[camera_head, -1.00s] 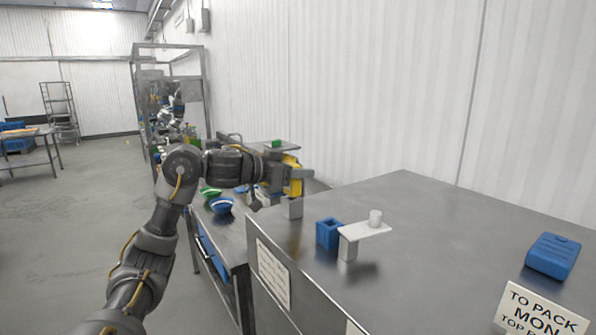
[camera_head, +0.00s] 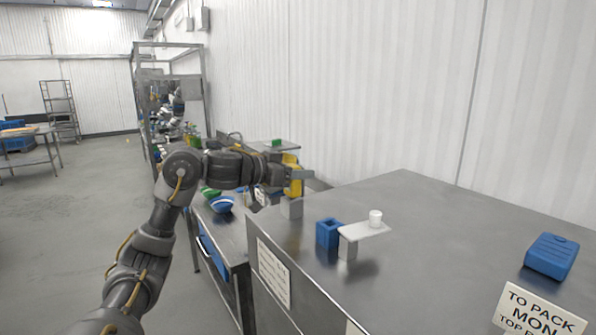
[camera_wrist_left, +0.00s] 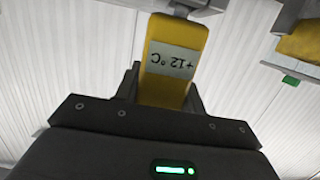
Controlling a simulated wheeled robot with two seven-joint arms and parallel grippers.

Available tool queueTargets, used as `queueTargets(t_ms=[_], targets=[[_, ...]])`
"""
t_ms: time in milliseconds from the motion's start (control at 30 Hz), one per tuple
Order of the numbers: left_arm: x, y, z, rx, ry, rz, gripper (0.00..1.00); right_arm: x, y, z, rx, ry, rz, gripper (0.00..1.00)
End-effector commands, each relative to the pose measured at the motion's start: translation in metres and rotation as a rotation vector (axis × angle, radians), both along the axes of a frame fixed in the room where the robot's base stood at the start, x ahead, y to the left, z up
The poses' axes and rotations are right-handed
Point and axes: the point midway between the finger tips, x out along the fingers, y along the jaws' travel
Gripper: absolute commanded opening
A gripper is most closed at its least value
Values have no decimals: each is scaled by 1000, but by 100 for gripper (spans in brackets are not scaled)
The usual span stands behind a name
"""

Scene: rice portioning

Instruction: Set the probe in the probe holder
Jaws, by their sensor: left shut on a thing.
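The yellow probe (camera_head: 292,177) is in my left gripper (camera_head: 297,182), which is shut on it above the near left corner of the steel table. In the left wrist view the probe (camera_wrist_left: 172,85) carries a small label reading +12 °C, upside down. A blue open-topped box (camera_head: 322,236), which looks like the probe holder, stands on the table to the right of the gripper and lower. The probe is apart from it. The probe's lower end cannot be made out. My right gripper is out of view.
A blue case (camera_head: 551,256) and a sign (camera_head: 540,311) are at right. The table's middle is clear.

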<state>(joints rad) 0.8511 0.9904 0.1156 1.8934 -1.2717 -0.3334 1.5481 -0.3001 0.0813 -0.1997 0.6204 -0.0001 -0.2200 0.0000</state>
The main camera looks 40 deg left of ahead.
Motion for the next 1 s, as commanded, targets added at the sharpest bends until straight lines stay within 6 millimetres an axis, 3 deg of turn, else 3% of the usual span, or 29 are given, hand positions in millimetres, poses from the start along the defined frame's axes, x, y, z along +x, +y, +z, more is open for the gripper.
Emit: queueTargets(t_ms=[1000], targets=[[0,0,-5,1,0,1,12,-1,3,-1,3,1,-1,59]])
